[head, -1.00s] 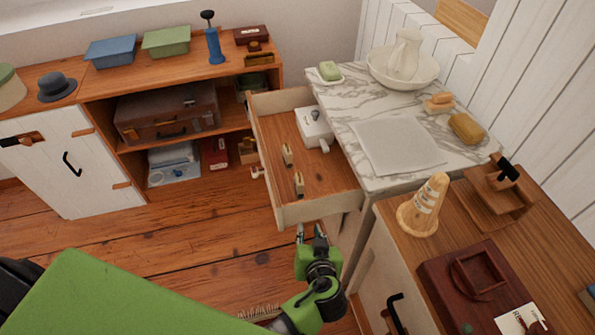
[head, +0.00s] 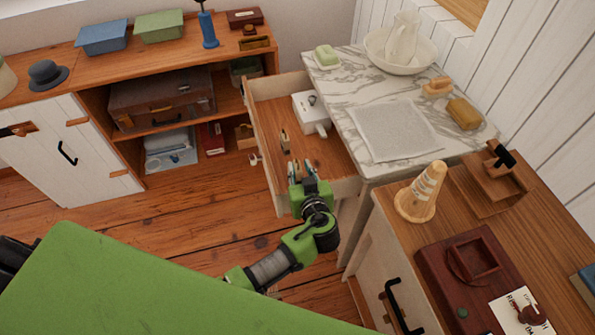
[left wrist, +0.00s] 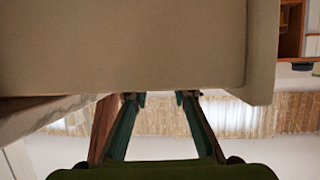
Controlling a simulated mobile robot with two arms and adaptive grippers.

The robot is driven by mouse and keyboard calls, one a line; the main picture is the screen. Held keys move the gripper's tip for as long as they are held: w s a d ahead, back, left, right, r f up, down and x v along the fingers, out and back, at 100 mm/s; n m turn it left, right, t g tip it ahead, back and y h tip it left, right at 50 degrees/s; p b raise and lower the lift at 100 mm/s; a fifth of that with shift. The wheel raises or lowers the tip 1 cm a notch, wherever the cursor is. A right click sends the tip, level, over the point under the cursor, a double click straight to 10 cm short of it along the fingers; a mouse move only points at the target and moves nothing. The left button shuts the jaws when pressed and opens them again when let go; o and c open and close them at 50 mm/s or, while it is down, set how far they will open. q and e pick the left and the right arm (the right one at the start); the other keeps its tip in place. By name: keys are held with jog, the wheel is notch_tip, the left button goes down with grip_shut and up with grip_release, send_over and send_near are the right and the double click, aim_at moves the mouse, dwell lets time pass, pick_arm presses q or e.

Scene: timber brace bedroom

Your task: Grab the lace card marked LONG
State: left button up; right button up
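The open drawer (head: 325,185) of the marble-topped stand holds two small tan card-like pieces in the earlier view. One (head: 285,142) still shows in the head view, toward the drawer's left side. The nearer one is mostly or wholly hidden by my left gripper. No lettering is legible, so I cannot tell which is marked LONG. My left gripper (head: 302,172) is at the drawer's front edge, fingers apart and pointing into the picture. In the left wrist view its fingers (left wrist: 159,97) are open with nothing between them, against a large beige panel (left wrist: 125,45). My right gripper is out of view.
A white box (head: 311,110) sits at the drawer's back. The marble top (head: 405,165) borders the drawer on the right. A wooden cabinet with a tan cone (head: 424,192) and a dark red box (head: 465,285) stands at near right. Floor at left is clear.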

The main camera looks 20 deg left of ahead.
aim_at(297, 160)
pick_arm(q)
jog(key=x, duration=0.4)
jog(key=shift+w+a+r+p, duration=0.1)
jog(key=shift+w+r+p, duration=0.1)
jog(key=shift+p, duration=0.15)
jog(key=shift+s, duration=0.1)
grip_shut()
